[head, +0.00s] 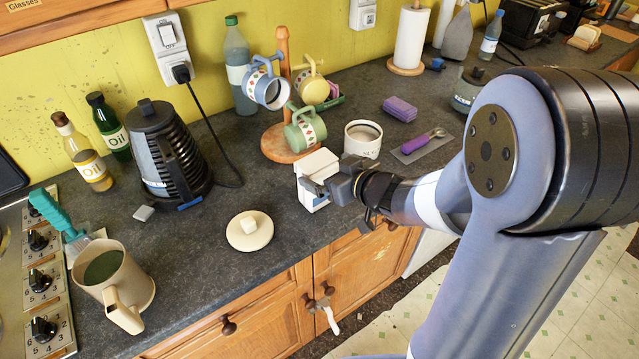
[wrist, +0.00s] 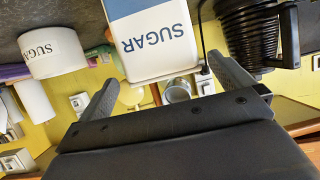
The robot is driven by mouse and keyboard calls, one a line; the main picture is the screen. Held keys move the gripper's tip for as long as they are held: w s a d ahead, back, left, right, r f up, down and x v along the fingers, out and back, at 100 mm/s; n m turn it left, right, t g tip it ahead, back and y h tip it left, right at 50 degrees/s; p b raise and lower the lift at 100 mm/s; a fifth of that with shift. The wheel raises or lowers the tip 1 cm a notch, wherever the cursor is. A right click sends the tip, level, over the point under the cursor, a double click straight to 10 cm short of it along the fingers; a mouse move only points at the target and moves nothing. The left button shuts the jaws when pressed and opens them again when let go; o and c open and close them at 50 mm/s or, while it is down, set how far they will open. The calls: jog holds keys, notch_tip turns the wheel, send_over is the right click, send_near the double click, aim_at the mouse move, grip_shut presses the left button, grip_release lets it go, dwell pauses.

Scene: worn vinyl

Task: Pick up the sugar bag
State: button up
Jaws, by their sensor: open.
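The sugar bag (head: 314,178) is a white, box-like packet standing on the dark countertop near its front edge. In the wrist view the sugar bag (wrist: 155,48) appears upside down, with blue lettering "SUGAR" and a blue band. My gripper (head: 332,186) is at the bag's right side in the head view and hides part of it. In the wrist view my gripper (wrist: 165,72) has its fingers spread wide, with the bag ahead between them. I cannot tell whether either finger touches the bag.
A white sugar pot (head: 362,139) stands close behind the bag. A mug tree (head: 284,90) with mugs stands behind too. A round lid (head: 249,231) lies to the left, near a black kettle (head: 165,150). A purple sponge (head: 399,109) lies behind right.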

aim_at(313, 164)
jog(key=shift+a+x, duration=0.2)
jog(key=shift+x, duration=2.8)
jog(key=shift+r, duration=0.15)
jog(key=c, duration=1.2)
